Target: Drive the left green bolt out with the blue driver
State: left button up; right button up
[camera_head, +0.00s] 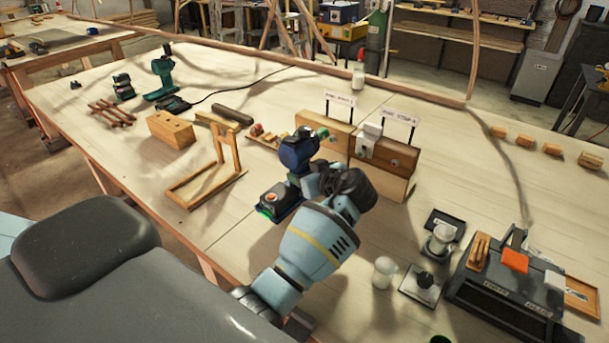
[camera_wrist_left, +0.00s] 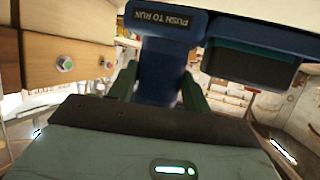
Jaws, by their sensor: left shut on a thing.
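The blue driver (camera_head: 298,152) is upright in my left gripper (camera_head: 308,184), which is shut on it. In the left wrist view the driver (camera_wrist_left: 162,65) shows between the two fingers (camera_wrist_left: 158,92), with a "PUSH TO RUN" label. My right gripper is not in view.
A dark base (camera_head: 281,203) with an orange top is below the driver. The right wooden block (camera_head: 388,155) stands close by. A wooden frame (camera_head: 207,175) is to the left. Jars (camera_head: 384,272) and a black tray unit (camera_head: 500,295) are at right.

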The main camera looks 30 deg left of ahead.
pick_arm(q)
jog(key=shift+w+r+n, duration=0.1)
jog(key=shift+r+n, duration=0.2)
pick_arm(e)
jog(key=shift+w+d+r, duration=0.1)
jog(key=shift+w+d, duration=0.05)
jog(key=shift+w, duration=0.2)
pick_arm(q)
jog(key=shift+a, duration=0.1)
